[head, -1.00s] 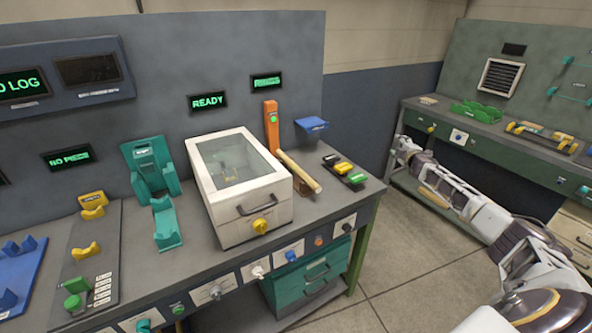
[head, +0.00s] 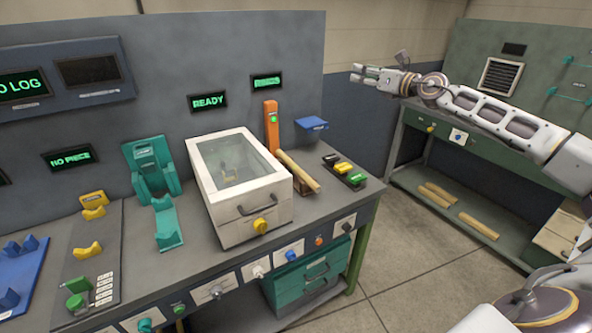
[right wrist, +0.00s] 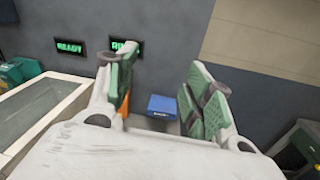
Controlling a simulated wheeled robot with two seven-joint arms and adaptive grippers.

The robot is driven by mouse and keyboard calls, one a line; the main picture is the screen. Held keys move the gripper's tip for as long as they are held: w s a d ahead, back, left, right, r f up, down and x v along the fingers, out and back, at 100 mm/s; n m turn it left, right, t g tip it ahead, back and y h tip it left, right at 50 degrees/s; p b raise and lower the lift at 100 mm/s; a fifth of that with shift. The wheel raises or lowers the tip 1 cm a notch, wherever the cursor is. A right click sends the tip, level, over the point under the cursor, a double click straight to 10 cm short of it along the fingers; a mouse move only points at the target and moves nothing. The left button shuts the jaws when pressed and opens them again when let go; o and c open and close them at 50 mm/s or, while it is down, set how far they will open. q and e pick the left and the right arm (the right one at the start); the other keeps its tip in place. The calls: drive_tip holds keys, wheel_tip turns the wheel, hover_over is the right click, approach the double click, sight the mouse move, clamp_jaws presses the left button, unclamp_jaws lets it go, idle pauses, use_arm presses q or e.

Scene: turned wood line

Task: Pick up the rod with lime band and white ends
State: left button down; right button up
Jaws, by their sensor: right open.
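I cannot make out a rod with a lime band and white ends in either view. A plain-looking wooden rod (head: 298,171) lies beside the white lidded box (head: 238,187) on the near bench; no band can be told on it. My right gripper (head: 359,74) is raised in the air, above and to the right of the bench in the picture. In the right wrist view the right gripper (right wrist: 163,88) has its fingers apart with nothing between them. My left gripper is not in view.
An orange post (head: 271,127), a blue tray (head: 311,124) and a dark holder with coloured pieces (head: 344,172) stand near the rod. A teal cradle (head: 152,170) stands left of the box. Several wooden pieces (head: 478,226) lie on the far bench's lower shelf.

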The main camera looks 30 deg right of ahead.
drive_tip(key=s+a+f+n+g+y, duration=0.1)
drive_tip(key=s+a+f+n+g, duration=0.15)
drive_tip(key=a+n, duration=0.35)
drive_tip(key=s+a+f+n+g+y, duration=0.1)
drive_tip(key=s+a+f+n+g, duration=0.1)
drive_tip(key=a+f+n, duration=0.35)
drive_tip(key=s+a+f+n+g+h, duration=0.1)
drive_tip(key=s+a+f+n, duration=0.25)
drive_tip(key=n, duration=0.25)
drive_tip(key=s+a+f+n+g, duration=0.2)
drive_tip(key=a+f+n, duration=0.15)
drive_tip(key=n, duration=0.35)
drive_tip(key=shift+s+d+f+n+g+h, duration=0.2)
drive_tip(key=shift+s+d+f+n+h, duration=0.3)
drive_tip(key=shift+n, duration=1.25)
drive_tip(key=shift+s+d+f+n+g+h, duration=0.3)
drive_tip(key=shift+d+n+h, duration=0.35)
drive_tip(key=shift+n, duration=1.1)
drive_tip(key=shift+s+d+f+n+g+h, duration=0.15)
drive_tip(key=shift+s+d+f+n+h, duration=0.3)
drive_tip(key=shift+n, duration=1.3)
drive_tip(key=shift+w, duration=0.15)
drive_tip(key=shift+w+n, duration=0.1)
drive_tip(key=shift+n, duration=0.3)
